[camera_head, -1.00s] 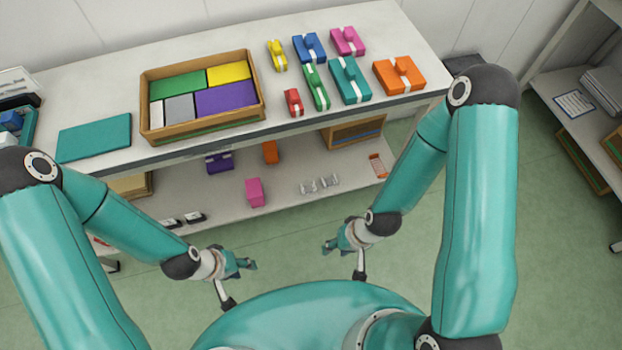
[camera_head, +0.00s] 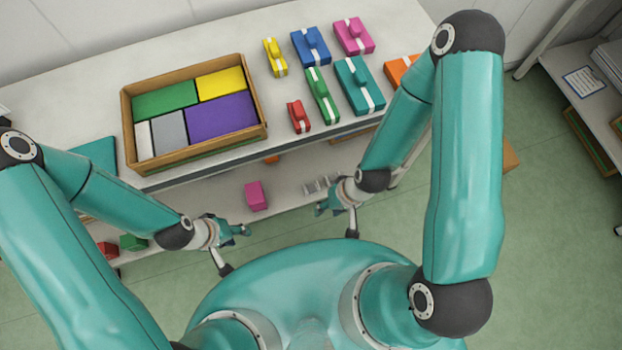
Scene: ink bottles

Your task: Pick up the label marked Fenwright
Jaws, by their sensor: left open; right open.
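I cannot read the name Fenwright on anything, so I cannot tell which item is that label. Several coloured block-like pieces with white bands stand on the right half of the table: yellow (camera_head: 275,58), blue (camera_head: 311,47), pink (camera_head: 353,37), green (camera_head: 321,94), teal (camera_head: 358,86) and red (camera_head: 299,116). An orange piece (camera_head: 400,70) is partly hidden by my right arm. My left gripper (camera_head: 246,230) is open and empty in front of the table, below its top. My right gripper (camera_head: 321,207) is open and empty there too, to the right of it.
A brown open box (camera_head: 127,125) on the white table (camera_head: 80,75) holds several coloured blocks. A teal flat piece (camera_head: 95,155) lies left of it. A lower shelf carries a pink block (camera_head: 256,195). Another shelf (camera_head: 562,65) stands at the right. Green floor (camera_head: 540,240) is open.

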